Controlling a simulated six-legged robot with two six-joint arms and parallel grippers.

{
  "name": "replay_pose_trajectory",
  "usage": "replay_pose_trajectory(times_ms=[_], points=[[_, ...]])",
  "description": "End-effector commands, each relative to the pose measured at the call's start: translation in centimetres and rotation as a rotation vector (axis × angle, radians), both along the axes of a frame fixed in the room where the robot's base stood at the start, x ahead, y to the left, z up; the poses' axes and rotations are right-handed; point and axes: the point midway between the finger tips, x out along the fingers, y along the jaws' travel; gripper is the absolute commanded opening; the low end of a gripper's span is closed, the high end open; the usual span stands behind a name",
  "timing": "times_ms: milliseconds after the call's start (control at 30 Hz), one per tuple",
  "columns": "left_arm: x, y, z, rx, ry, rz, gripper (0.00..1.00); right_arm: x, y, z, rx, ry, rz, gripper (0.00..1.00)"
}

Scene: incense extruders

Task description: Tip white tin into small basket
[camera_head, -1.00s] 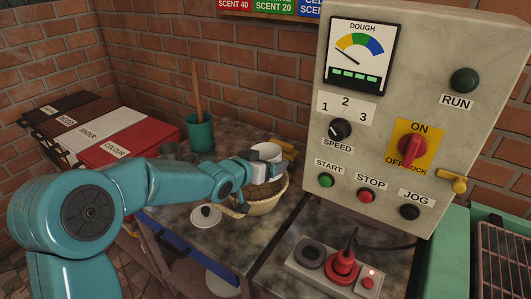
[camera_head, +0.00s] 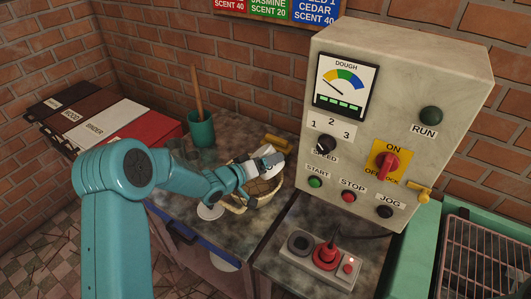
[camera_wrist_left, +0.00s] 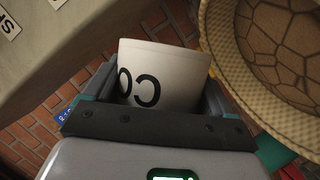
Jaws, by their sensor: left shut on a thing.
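My left gripper (camera_head: 266,163) is shut on the white tin (camera_wrist_left: 165,75), which has dark letters on its side. In the left wrist view the tin sits between the two fingers, and its lettering appears upside down. In the head view the gripper and arm cover most of the tin. The small basket (camera_head: 262,194) is woven and stands on the dark worktop, below and beside the gripper. Its rim (camera_wrist_left: 240,90) and patterned inside show at the right of the left wrist view. I cannot tell whether anything has fallen into it. My right gripper is out of view.
A white lid (camera_head: 210,211) lies left of the basket. A teal pot (camera_head: 200,130) with a stick and a brass-coloured piece (camera_head: 279,144) stand behind.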

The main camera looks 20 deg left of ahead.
Motion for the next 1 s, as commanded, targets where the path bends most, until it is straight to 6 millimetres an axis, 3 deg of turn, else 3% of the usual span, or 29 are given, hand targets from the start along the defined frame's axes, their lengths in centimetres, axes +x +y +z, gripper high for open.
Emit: replay_pose_trajectory(times_ms=[33, 67, 267, 500, 700, 1000], points=[[0.0, 0.1, 0.7, -0.071, 0.009, 0.001, 0.5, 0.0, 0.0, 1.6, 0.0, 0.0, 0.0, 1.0], [0.0, 0.2, 0.5, -0.121, 0.013, 0.002, 0.5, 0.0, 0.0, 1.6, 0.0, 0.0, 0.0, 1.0], [0.1, 1.0, -0.9, -0.489, 0.044, 0.001, 0.5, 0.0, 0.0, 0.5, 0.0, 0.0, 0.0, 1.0], [0.2, 2.3, -0.9, -0.84, 0.075, -0.001, 0.5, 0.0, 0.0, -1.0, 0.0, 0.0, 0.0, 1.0], [0.3, 2.8, -0.7, -0.963, 0.088, 0.0, 0.5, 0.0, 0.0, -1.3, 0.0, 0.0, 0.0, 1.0], [0.3, 2.8, -0.5, -0.973, 0.09, 0.0, 0.5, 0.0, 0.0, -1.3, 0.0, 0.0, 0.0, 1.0]])
